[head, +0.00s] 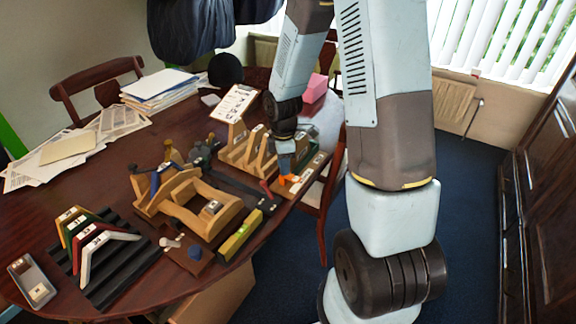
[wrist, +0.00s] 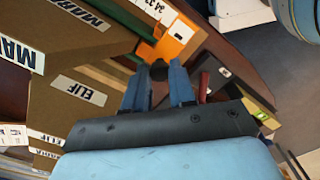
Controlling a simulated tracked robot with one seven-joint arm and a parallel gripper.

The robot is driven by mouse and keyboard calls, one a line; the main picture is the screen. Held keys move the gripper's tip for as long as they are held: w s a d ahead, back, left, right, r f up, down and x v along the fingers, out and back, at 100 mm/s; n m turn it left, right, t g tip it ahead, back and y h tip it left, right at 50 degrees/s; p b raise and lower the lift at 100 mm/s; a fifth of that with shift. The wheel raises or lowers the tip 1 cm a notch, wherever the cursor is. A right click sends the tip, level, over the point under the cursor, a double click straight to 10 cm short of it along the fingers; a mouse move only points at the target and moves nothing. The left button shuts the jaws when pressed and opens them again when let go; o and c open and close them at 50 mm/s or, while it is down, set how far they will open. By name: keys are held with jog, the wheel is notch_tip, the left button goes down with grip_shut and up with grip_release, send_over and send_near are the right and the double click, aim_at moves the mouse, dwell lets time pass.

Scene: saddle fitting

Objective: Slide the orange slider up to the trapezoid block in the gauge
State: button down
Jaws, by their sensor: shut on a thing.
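The orange slider (head: 291,182) sits on the gauge (head: 315,166), a narrow wooden strip near the table's right edge. In the wrist view the slider (wrist: 176,37) shows as an orange block with a white label, ahead of my fingers. My gripper (head: 286,170) reaches down to it from above. In the wrist view my gripper (wrist: 158,73) has its two blue fingers either side of a small dark knob at the slider's near end, and is shut on it. I cannot make out the trapezoid block; my arm and gripper hide part of the gauge.
Wooden stands (head: 243,152) stand just left of my gripper; their labelled sides (wrist: 60,105) fill the wrist view's left. A yellow level (head: 240,236), a wooden saddle frame (head: 186,206) and a black ridged mat (head: 125,268) lie nearer. A pink box (head: 315,88) stands behind.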

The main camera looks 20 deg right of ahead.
jog(key=shift+w+d+r, duration=0.1)
jog(key=shift+w+d, duration=0.05)
jog(key=shift+w, duration=0.15)
jog(key=c, duration=0.9)
grip_release()
jog(key=shift+s, duration=0.1)
jog(key=shift+c, duration=0.2)
notch_tip(320, 180, up, 14)
jog(key=shift+f, duration=0.2)
